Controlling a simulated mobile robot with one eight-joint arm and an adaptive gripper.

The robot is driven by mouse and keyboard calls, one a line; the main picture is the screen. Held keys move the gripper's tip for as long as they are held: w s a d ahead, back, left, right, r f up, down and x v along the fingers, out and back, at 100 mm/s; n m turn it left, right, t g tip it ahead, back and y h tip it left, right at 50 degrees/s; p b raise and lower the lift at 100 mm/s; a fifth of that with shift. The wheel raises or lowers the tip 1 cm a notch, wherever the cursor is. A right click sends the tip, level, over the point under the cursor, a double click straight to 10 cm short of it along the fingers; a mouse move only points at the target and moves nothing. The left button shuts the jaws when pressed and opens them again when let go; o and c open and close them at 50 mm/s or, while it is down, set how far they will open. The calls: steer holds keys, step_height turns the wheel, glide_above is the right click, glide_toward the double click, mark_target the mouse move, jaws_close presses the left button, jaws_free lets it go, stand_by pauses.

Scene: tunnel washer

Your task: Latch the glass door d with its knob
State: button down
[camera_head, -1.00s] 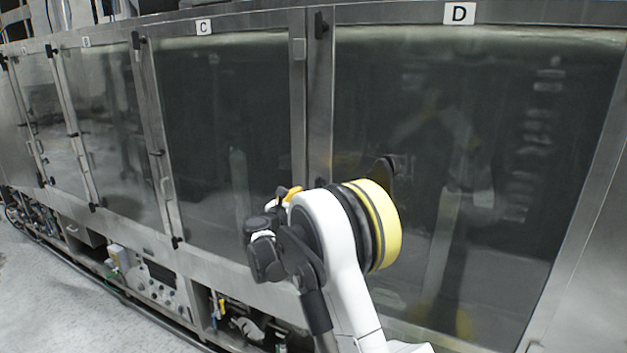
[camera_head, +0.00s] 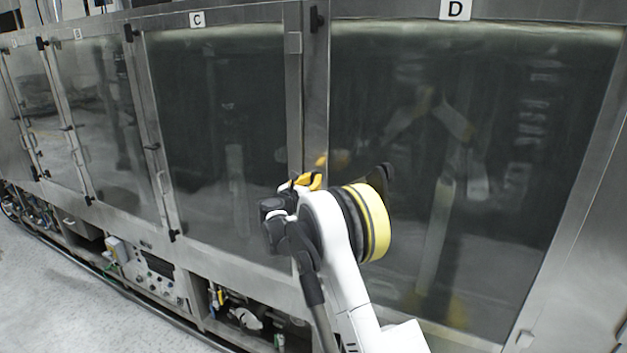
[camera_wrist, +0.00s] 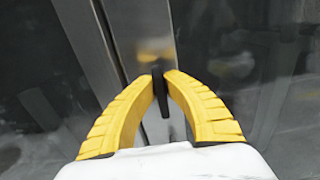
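Glass door d (camera_head: 480,120), under the D label (camera_head: 455,9), is a large dark pane in a steel frame. It looks flush with the frame in the head view. My gripper (camera_head: 312,180) is at the door's left edge, in front of the steel post, partly hidden by my wrist. In the wrist view, the yellow fingertips of my gripper (camera_wrist: 161,76) come close together on either side of a slim black knob (camera_wrist: 164,100). They appear to pinch it. The knob stands roughly upright in the picture, on the steel strip; the head view hides it.
Door C (camera_head: 215,140) is left of door d, with further glass doors beyond it. A black hinge or catch (camera_head: 317,19) sits high on the post between C and d. Open bays with pipes and controls (camera_head: 155,275) run below. The floor (camera_head: 60,300) is clear at lower left.

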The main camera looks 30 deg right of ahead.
steer(key=shift+b, duration=0.35)
steer(key=m+b, duration=0.3)
steer(key=b, duration=0.1)
steer(key=shift+s+d+f+m, duration=0.15)
steer(key=shift+f+m, duration=0.1)
steer(key=shift+m, duration=0.15)
steer(key=shift+s+d+f+m+b, duration=0.1)
steer(key=shift+m+b, duration=1.4)
steer(key=shift+m, duration=0.85)
steer(key=shift+s+d+f+m+b, duration=0.1)
steer(key=shift+m+b, duration=1.35)
steer(key=shift+m, duration=0.95)
steer(key=shift+s+f+m+b, duration=0.1)
steer(key=shift+m+b, duration=1.4)
steer(key=shift+m, duration=0.85)
steer(key=c, duration=1.5)
jaws_free()
